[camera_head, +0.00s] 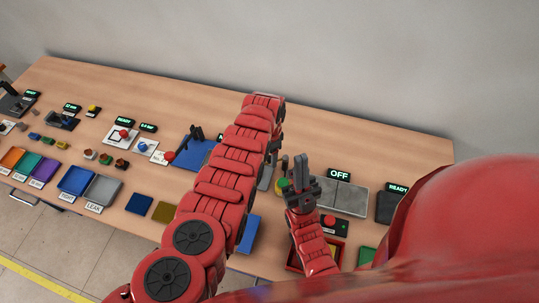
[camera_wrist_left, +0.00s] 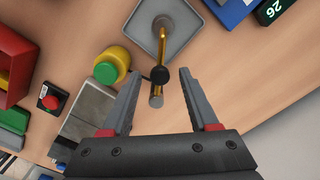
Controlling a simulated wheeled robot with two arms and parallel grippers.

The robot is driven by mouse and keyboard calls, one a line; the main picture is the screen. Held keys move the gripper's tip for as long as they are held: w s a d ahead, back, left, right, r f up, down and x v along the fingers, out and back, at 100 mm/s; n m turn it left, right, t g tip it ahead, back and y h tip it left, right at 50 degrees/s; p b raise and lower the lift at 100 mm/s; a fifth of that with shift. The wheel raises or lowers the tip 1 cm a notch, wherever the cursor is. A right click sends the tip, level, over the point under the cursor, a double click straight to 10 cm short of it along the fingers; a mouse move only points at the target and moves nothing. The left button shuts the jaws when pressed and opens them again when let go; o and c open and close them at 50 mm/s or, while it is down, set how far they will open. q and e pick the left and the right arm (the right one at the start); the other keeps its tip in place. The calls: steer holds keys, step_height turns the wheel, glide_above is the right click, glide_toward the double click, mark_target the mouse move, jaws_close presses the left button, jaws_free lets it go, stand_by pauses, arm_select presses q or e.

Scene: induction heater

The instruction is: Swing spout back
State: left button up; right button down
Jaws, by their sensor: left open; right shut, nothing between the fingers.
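In the left wrist view, a brass spout (camera_wrist_left: 162,45) runs from a post over a square grey tray (camera_wrist_left: 189,38) toward my left gripper. A black round knob (camera_wrist_left: 159,75) sits on it, with a brass end (camera_wrist_left: 156,101) beyond. My left gripper (camera_wrist_left: 160,82) is open, one finger on each side of the knob and spout. I cannot tell whether either finger touches. In the head view my left arm hides most of that gripper and the spout. My right gripper (camera_head: 302,162) is shut and empty, fingers pointing up, right of the left arm.
A yellow cylinder with a green top (camera_wrist_left: 110,66) stands close beside the left finger. A red button box (camera_wrist_left: 51,101) and a grey plate (camera_wrist_left: 89,112) are nearby. An OFF display (camera_head: 339,174) stands right of my right gripper. Bare wood lies along the table's back.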

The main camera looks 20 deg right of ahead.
arm_select(q)
jaws_close()
stand_by(1.4)
